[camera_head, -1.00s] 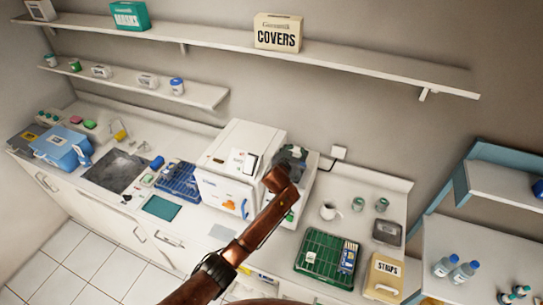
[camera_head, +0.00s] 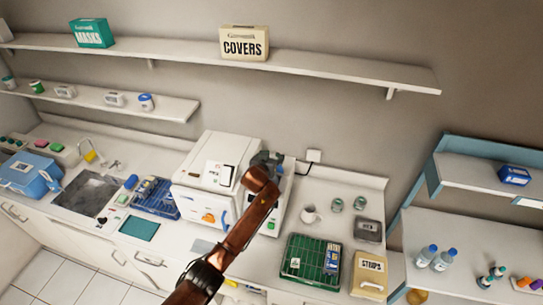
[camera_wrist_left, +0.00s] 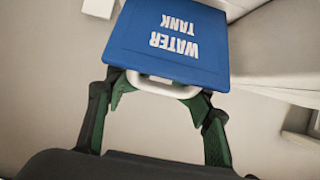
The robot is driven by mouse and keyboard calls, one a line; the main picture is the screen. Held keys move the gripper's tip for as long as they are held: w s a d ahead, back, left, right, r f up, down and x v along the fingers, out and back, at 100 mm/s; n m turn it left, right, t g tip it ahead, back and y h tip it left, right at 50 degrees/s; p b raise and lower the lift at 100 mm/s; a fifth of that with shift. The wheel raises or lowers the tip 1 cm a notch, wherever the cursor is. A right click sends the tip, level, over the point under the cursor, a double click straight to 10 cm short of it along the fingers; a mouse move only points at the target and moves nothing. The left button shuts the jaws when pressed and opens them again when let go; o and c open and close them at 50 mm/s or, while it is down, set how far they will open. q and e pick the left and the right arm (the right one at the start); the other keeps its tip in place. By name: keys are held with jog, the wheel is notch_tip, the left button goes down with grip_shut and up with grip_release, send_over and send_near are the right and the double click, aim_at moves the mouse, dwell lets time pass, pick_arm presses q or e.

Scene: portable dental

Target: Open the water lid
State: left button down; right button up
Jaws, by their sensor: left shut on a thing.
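The blue water lid, marked "WATER TANK" (camera_wrist_left: 165,40), fills the upper middle of the left wrist view. Its white handle (camera_wrist_left: 162,88) sticks out at its near edge. My left gripper (camera_wrist_left: 160,92) has its two green-and-black fingers at the handle and is shut on it. In the head view my left gripper (camera_head: 268,159) is at the upper right of the white boxy machine (camera_head: 205,180). My brown arm and the gripper hide the lid there, so I cannot tell how far it is raised. My right gripper is not in view.
A green rack (camera_head: 312,262), a white mug (camera_head: 310,214) and a "STRIPS" box (camera_head: 369,275) stand on the counter right of the machine. A blue rack (camera_head: 157,197) is to its left. A shelf with a "COVERS" box (camera_head: 244,43) runs above.

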pick_arm(q)
jog(key=shift+d+r, duration=0.25)
jog(key=shift+r, duration=0.15)
jog(key=c, duration=1.5)
grip_release()
jog(key=o, duration=0.3)
jog(key=shift+s, duration=0.15)
jog(key=shift+a+f, duration=0.15)
jog(key=shift+f, duration=0.1)
jog(key=v, duration=1.2)
